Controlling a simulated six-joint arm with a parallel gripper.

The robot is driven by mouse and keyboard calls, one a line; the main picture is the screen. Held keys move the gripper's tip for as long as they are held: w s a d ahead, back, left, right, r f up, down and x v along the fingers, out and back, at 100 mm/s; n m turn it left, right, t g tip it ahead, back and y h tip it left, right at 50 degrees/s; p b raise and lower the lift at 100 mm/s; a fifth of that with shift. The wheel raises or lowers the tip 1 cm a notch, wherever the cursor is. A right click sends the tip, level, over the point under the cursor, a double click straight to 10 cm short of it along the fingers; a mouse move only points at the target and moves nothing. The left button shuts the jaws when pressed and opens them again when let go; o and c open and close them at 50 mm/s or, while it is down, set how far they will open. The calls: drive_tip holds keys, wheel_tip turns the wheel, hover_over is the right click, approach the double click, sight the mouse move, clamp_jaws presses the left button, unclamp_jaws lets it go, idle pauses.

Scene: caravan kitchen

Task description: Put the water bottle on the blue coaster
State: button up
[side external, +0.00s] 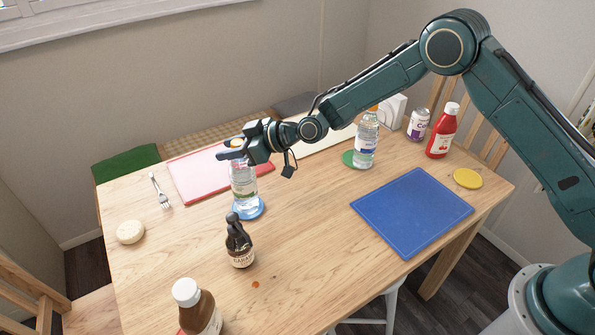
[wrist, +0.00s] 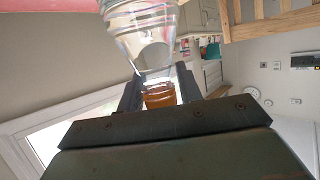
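A clear water bottle (side external: 244,190) with an orange cap stands upright over the blue coaster (side external: 249,213); its base appears to rest on it. Whether a thin gap lies under the bottle is too small to tell.
A dark sauce bottle (side external: 239,245) is close in front of the blue coaster. A pink board (side external: 190,178) lies behind; a blue board (side external: 412,212) lies right. The table's middle is clear.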

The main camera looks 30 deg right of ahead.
drive_tip(key=shift+o, duration=0.9)
drive_tip(key=shift+r, duration=0.2)
drive_tip(key=v, duration=1.2)
drive_tip(key=shift+d, duration=0.1)
